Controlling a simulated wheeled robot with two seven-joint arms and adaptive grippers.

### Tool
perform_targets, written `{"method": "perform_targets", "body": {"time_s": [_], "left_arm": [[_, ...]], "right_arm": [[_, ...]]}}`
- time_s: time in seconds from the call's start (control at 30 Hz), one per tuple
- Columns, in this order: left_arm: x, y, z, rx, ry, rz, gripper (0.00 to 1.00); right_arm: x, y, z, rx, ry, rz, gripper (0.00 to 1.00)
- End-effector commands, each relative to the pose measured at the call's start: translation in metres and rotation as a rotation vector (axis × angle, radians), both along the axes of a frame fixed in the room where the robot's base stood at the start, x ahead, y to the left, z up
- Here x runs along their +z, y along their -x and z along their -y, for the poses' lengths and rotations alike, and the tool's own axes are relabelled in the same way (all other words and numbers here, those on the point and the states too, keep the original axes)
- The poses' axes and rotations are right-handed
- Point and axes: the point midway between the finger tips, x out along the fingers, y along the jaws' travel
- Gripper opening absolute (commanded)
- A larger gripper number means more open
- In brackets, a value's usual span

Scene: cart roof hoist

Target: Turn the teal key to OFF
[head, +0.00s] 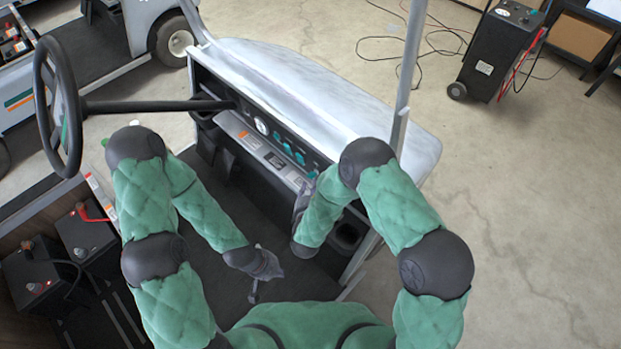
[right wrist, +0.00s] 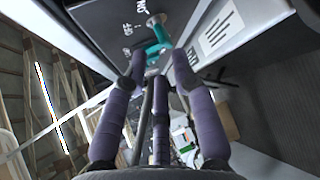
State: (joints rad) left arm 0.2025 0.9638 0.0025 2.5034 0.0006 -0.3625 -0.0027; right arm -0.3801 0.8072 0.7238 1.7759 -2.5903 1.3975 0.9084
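The teal key (right wrist: 158,40) stands out from a dark panel (right wrist: 110,18) with small white markings in the right wrist view. In the head view my right gripper (head: 301,198) is at the cart's dashboard (head: 270,135), partly hidden by my forearm. Several teal parts show on the dashboard there; I cannot tell which is the key. My left gripper (head: 265,272) hangs low over the dark floor, its fingers unclear.
The steering wheel (head: 58,108) and its column are at the left. A pale roof post (head: 408,75) rises beside the dashboard's right end. Batteries (head: 85,232) sit at the lower left. A black wheeled charger (head: 498,52) stands at the far right, with cables on the floor.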

Motion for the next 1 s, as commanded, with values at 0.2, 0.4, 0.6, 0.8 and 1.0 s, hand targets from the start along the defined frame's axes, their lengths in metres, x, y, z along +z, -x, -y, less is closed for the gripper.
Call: {"method": "perform_targets", "body": {"time_s": [0.2,0.4,0.6,0.8,1.0], "left_arm": [[-0.010,0.000,0.000,0.000,0.000,0.000,0.00],[-0.014,0.000,0.000,0.000,0.000,0.000,0.00],[-0.014,0.000,0.000,0.000,0.000,0.000,0.00],[-0.014,0.000,0.000,0.000,0.000,0.000,0.00],[-0.014,0.000,0.000,0.000,0.000,0.000,0.00]], "right_arm": [[-0.015,-0.035,0.004,-0.002,0.001,-0.001,0.27],[-0.022,-0.052,0.005,-0.001,0.001,-0.002,0.27],[-0.022,-0.057,0.005,-0.001,0.002,-0.002,0.27],[-0.022,-0.057,0.005,0.000,0.002,-0.002,0.22],[-0.022,-0.057,0.005,0.000,0.002,-0.002,0.00]]}}
